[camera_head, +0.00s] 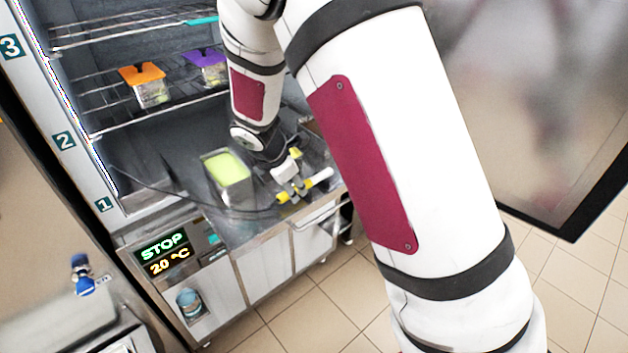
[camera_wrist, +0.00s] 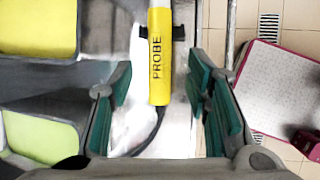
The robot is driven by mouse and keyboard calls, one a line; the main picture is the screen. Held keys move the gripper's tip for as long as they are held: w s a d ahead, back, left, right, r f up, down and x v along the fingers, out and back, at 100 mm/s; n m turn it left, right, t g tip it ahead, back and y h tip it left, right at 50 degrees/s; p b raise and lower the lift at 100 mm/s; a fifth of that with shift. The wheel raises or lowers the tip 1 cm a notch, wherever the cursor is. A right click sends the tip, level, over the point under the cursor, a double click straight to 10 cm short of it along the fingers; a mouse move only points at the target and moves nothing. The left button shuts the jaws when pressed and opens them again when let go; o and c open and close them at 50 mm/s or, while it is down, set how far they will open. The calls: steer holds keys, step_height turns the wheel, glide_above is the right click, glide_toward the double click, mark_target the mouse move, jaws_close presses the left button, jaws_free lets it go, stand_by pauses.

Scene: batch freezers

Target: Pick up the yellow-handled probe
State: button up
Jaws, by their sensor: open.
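The yellow-handled probe (camera_head: 282,197) lies on the metal surface at the front of the freezer, its handle yellow with a white part to the right. In the wrist view its yellow handle (camera_wrist: 159,60), lettered PROBE, runs up and down between the fingers, with a dark cable at its lower end. My gripper (camera_head: 292,190) is at the probe in the head view. In the wrist view my gripper (camera_wrist: 160,100) is open, with one green-padded finger on each side of the handle and gaps between. Contact with the surface cannot be told.
A metal container of pale green content (camera_head: 226,168) stands just left of my gripper. Orange-topped (camera_head: 142,73) and purple-topped (camera_head: 206,58) tubs sit on the wire shelf (camera_head: 110,122) above. The freezer door (camera_head: 560,110) stands open at right. Tiled floor lies in front.

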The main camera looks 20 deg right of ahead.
steer(key=shift+x, duration=1.35)
jaws_close()
steer(key=shift+r, duration=0.1)
